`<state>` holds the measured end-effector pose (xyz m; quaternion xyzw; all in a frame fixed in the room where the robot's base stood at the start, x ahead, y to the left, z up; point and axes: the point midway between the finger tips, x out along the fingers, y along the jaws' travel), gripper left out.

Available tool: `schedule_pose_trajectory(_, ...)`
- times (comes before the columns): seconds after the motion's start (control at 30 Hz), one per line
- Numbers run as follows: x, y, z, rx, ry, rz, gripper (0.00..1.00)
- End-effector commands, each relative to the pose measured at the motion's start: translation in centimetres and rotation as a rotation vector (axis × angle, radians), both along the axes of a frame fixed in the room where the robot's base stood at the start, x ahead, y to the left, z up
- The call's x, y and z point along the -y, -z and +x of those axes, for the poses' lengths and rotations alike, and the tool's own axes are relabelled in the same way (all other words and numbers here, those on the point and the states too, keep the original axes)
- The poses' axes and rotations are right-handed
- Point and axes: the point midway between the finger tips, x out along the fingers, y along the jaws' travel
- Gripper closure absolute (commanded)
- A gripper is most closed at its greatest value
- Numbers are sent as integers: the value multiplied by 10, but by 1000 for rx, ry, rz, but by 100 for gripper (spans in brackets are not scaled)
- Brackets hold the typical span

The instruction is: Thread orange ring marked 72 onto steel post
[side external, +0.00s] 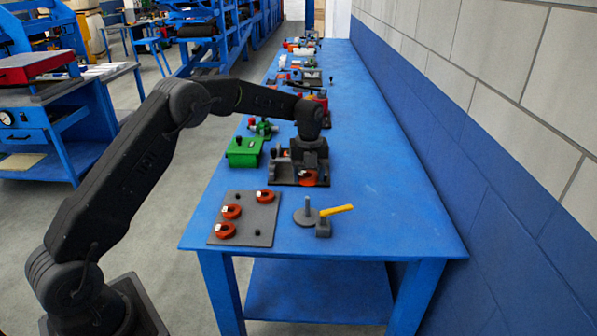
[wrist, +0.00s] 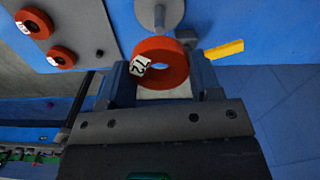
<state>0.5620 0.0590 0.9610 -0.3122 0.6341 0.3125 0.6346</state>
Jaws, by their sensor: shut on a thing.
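The orange ring marked 72 (wrist: 158,47) is held between the two fingers of my gripper (wrist: 162,80). Its white label reading 72 faces the wrist camera. In the side view, my gripper (side external: 309,163) points down over the blue table, with the orange ring (side external: 308,178) at its lower end. The steel post (side external: 308,203) stands upright on a round grey base, nearer the side camera than my gripper. In the wrist view, the post (wrist: 159,15) appears just beyond the ring. The ring is apart from the post, and the post is bare.
A grey plate (side external: 245,236) to the left of the post carries several orange rings and dark pegs. A yellow-handled tool (side external: 337,210) on a grey block stands close to the right of the post. A green box (side external: 243,152) and other fixtures stand behind. The table's right side is clear.

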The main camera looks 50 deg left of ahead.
Motion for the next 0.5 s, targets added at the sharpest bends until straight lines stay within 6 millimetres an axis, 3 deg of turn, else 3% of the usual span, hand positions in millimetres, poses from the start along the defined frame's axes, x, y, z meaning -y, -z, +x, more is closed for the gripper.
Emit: schedule_pose_trajectory(0.5, -1, 39, -1, 0, -2, 0, 65)
